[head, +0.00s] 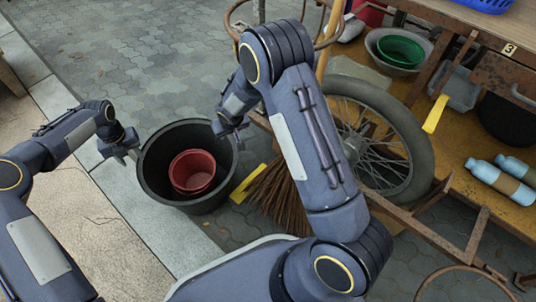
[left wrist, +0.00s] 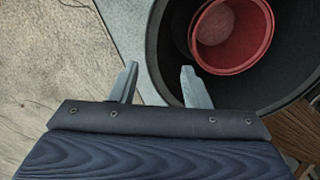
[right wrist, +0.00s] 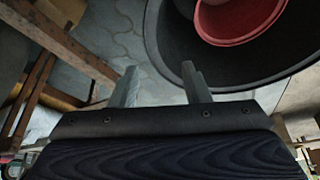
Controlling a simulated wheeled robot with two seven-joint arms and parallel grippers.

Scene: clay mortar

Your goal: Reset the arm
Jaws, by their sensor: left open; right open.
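My left gripper (head: 124,151) is at the left rim of a large black bucket (head: 150,185), open and empty. In the left wrist view its two fingers (left wrist: 160,85) stand apart, with the bucket's rim close by the right finger. My right gripper (head: 230,130) is at the bucket's upper right rim, partly hidden by its own arm. In the right wrist view its fingers (right wrist: 160,85) are apart with nothing between them. A red bucket (head: 193,172) sits inside the black one. I cannot tell whether either gripper touches the rim.
A broom (head: 280,195) and a spoked wheel (head: 385,140) stand right of the bucket. A wooden cart (head: 460,150) holds a green bowl (head: 400,50), a black pot (head: 508,120) and blue bottles (head: 500,182). Open paving (head: 120,45) lies behind the bucket.

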